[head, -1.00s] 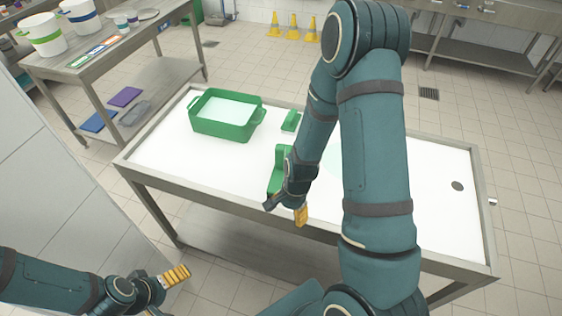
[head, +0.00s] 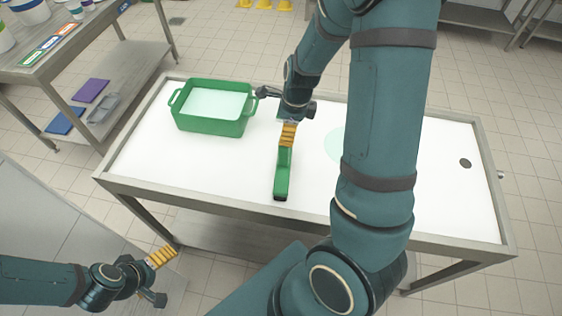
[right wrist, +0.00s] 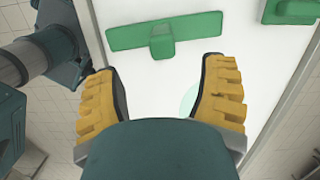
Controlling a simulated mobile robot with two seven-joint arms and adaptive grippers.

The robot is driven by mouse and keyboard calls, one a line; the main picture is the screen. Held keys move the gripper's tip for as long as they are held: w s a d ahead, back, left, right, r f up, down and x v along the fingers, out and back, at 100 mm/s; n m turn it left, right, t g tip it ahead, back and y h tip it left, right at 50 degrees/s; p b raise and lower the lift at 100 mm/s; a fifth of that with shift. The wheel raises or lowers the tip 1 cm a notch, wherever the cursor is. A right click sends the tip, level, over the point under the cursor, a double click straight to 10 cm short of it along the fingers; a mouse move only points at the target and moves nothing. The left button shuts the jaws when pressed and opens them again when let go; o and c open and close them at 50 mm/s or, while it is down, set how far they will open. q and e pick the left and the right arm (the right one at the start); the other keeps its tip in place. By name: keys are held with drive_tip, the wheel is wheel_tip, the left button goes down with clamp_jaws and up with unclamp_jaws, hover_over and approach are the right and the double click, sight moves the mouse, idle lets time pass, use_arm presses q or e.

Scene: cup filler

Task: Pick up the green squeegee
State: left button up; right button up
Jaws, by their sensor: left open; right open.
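The green squeegee (head: 282,180) lies on the white table top, its long bar running from near the front edge toward the middle. In the right wrist view it shows as a wide green bar (right wrist: 125,38) with a short stub handle pointing toward the fingers. My right gripper (head: 288,134) is over the table and hides the squeegee's far end in the head view. In the right wrist view its yellow-padded fingers (right wrist: 160,66) are spread, with nothing between them and the squeegee ahead of the tips. My left gripper (head: 161,258) is open and empty, off the table at lower left.
A green basin (head: 212,127) of pale liquid stands on the table (head: 440,200) at the left. Another green object (right wrist: 290,11) lies near the table edge in the right wrist view. The table's right part, with a dark drain (head: 465,163), is clear. A side bench (head: 75,60) stands at upper left.

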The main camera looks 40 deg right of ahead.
sight(283, 150)
drive_tip(key=f, duration=0.4)
drive_tip(key=shift+w+a+f+b, duration=0.1)
drive_tip(key=shift+a+f+b, duration=0.1)
drive_tip(key=shift+b, duration=0.2)
drive_tip(key=shift+w+a+f+b, duration=0.1)
drive_tip(key=shift+w+f+b, duration=0.15)
drive_tip(key=shift+f, duration=1.2)
drive_tip(key=shift+w+f+b, duration=0.2)
drive_tip(key=shift+f, duration=1.25)
drive_tip(key=shift+s, duration=0.1)
clamp_jaws()
